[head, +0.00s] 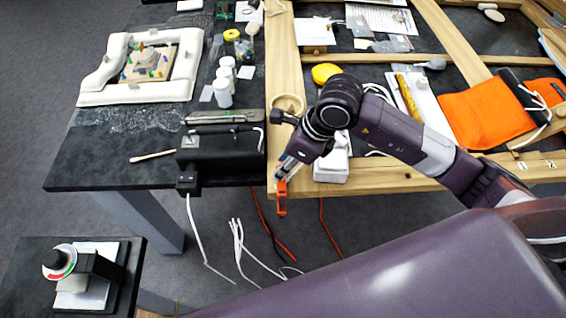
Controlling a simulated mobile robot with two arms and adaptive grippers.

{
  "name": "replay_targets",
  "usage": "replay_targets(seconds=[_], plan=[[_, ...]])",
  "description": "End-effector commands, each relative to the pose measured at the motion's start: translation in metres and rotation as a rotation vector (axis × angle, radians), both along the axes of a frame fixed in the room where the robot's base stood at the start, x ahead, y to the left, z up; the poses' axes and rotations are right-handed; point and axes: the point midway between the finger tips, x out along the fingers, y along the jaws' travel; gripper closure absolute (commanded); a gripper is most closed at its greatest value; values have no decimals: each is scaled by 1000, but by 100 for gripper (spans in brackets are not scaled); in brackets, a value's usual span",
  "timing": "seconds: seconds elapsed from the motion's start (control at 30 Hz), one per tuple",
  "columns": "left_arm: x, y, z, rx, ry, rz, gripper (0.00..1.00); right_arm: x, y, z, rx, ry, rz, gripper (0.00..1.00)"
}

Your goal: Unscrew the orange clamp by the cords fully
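The orange clamp (281,198) is on the front edge of the wooden frame, near the corner beside the black table. Its lower part hangs below the edge. Orange and white cords (241,250) hang below and to the left of it. My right gripper (284,171) comes in from the right and points down at the clamp's top end. Its fingers are at or very near the clamp; I cannot tell if they touch or grip it. My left gripper is out of view.
A black box (219,154) sits on the table's front edge, left of the clamp. A white block (331,165) lies right of my gripper. An orange cloth (487,112) is farther right. A dial device (85,272) stands on a low stand at lower left.

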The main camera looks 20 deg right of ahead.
Motion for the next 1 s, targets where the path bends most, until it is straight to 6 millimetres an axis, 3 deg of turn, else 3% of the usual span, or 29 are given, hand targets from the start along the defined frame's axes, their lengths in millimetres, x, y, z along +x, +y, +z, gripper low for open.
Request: replay_targets(seconds=[0.5,0.93,0.97,1.0], plan=[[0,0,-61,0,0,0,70,4,-2,-4,-3,-3,368,94],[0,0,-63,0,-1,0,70,2,-1,1,-1,-1,421,94],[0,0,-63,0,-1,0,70,2,-1,1,-1,-1,421,68],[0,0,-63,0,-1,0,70,2,-1,1,-1,-1,421,63]])
